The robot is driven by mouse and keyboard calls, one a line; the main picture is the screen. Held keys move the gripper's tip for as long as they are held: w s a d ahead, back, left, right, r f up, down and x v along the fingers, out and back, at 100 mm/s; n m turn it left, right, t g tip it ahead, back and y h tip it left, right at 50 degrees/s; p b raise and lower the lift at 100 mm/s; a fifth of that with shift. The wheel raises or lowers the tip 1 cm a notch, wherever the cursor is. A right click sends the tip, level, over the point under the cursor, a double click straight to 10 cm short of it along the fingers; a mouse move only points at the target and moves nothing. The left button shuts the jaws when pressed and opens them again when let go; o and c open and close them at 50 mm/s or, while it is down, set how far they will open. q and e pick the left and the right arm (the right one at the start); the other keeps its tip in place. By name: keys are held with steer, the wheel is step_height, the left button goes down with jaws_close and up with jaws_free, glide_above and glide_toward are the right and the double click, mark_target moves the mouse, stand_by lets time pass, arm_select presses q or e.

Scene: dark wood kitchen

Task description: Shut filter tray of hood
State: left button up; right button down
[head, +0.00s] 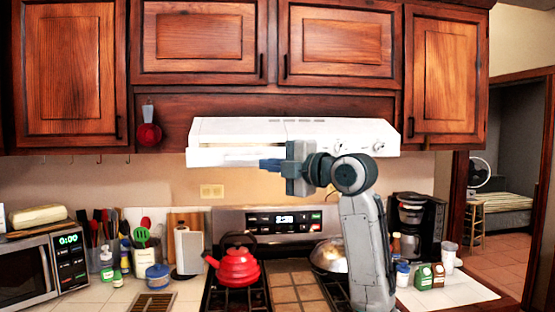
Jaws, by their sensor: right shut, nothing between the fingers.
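The white range hood (290,127) hangs under the middle upper cabinets. Its filter tray (222,157) shows as a white front panel along the hood's lower left, with a beige strip above it. I cannot tell how far out the tray sits. My right gripper (268,165) is shut and empty, with its blue fingers pointing left at the right part of the tray's front. I cannot tell whether they touch it. My right gripper and arm hide the hood's lower middle. My left gripper is not in view.
Below the hood stands the stove with a red kettle (237,268) and a domed metal pan lid (329,256). A coffee maker (411,222) stands to the right and a microwave (44,268) to the left. The space left of my gripper under the hood looks clear.

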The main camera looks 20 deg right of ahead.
mark_target(240, 159)
steer(key=w+p, duration=0.1)
steer(key=w, duration=0.1)
steer(key=w+a+p, duration=0.1)
steer(key=w+p, duration=0.1)
steer(key=w, duration=0.1)
steer(key=w+a+p, duration=0.1)
steer(key=w, duration=0.2)
steer(key=shift+r+p, duration=0.15)
steer(key=shift+p, duration=0.2)
steer(key=shift+w+d, duration=0.2)
steer(key=shift+w, duration=0.2)
steer(key=shift+a, duration=0.1)
steer(key=shift+w, duration=0.1)
